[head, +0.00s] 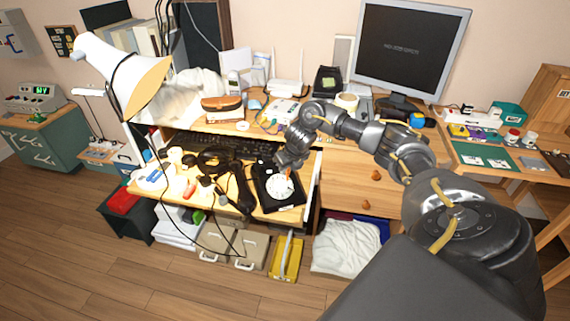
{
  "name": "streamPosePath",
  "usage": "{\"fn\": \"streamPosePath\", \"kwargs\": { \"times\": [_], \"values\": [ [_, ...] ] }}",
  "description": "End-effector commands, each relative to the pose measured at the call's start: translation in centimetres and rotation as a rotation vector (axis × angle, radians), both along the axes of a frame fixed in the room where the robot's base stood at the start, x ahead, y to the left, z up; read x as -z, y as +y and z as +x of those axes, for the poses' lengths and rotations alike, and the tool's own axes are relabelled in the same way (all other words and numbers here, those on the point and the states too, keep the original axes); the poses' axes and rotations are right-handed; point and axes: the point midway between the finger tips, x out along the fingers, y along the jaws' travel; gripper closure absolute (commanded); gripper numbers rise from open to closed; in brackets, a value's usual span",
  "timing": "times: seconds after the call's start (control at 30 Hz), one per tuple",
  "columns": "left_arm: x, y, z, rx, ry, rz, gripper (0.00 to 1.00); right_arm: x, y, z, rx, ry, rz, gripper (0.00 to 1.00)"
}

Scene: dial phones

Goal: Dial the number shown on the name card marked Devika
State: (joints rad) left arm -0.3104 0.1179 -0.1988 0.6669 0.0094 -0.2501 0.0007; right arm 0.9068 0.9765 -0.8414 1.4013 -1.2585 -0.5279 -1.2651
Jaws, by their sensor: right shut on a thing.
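A black phone (266,199) with a round white dial (279,188) lies on the pulled-out wooden shelf of the desk. My right gripper (287,170) is just above the far side of the dial, pointing down. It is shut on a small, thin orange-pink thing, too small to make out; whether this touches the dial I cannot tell. My right forearm hides part of the desk behind it. Small white cards (472,160) lie on a green mat at the right, but their writing is too small to read, so I cannot tell which is marked Devika. My left gripper is not in view.
Black cables and a dark handset-like thing (236,184) lie left of the phone. A keyboard (222,143) is behind. A white lamp (118,75) leans over the left side. A monitor (408,48) stands at the back. Open drawers and bins are below the shelf.

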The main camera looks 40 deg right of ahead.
Motion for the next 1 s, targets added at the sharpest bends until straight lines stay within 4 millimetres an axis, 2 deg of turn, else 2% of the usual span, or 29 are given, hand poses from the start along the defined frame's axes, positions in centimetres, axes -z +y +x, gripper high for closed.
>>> {"fn": "streamPosePath", "kwargs": {
  "times": [0.37,1.0],
  "values": [
    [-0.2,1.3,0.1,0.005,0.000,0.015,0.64,0.2,0.0,-0.5,0.001,0.001,0.000,1.00],
    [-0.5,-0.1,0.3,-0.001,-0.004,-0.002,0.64,0.7,0.2,-1.5,-0.001,0.001,-0.001,1.00]
  ]
}}
